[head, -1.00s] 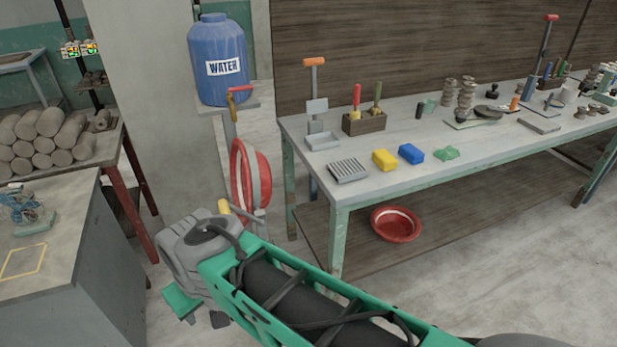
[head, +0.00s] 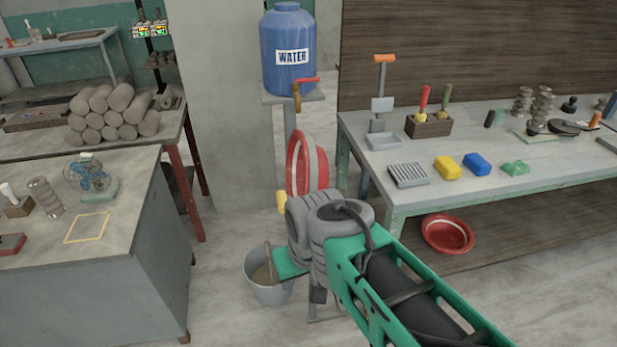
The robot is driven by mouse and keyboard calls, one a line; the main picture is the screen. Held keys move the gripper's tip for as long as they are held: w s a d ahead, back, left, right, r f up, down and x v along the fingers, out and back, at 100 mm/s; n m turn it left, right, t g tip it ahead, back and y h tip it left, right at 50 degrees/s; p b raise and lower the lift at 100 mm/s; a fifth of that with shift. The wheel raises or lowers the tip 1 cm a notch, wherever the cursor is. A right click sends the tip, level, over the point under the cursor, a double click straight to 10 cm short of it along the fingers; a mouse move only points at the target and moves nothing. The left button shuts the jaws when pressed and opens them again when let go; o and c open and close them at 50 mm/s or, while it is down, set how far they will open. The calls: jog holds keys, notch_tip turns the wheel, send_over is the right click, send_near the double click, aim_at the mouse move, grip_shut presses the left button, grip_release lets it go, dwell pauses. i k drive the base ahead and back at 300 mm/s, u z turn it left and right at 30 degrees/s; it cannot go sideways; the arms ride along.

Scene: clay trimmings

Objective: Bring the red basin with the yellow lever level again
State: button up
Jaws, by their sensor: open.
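The red basin (head: 308,163) with a pale band stands steeply tipped, nearly on edge, on the stand below the water barrel. Its yellow lever (head: 281,201) sticks out at its lower left, just left of my grey wrist. My gripper (head: 290,264) is open, below the lever and apart from it in the picture. One green finger shows, and the rest is hidden behind my wrist. My arm hides the basin's lower edge and part of its stand.
A blue water barrel (head: 288,50) with a red-handled tap (head: 299,88) stands above the basin. A grey bucket (head: 266,294) is on the floor by my gripper. Another red basin (head: 447,234) lies under the workbench (head: 550,187). A grey cabinet (head: 140,270) stands left, with open floor between.

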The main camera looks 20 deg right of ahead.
aim_at(307, 171)
jog(key=k, duration=1.1)
jog(key=u, duration=0.65)
jog(key=i, duration=0.85)
jog(key=u, duration=0.6)
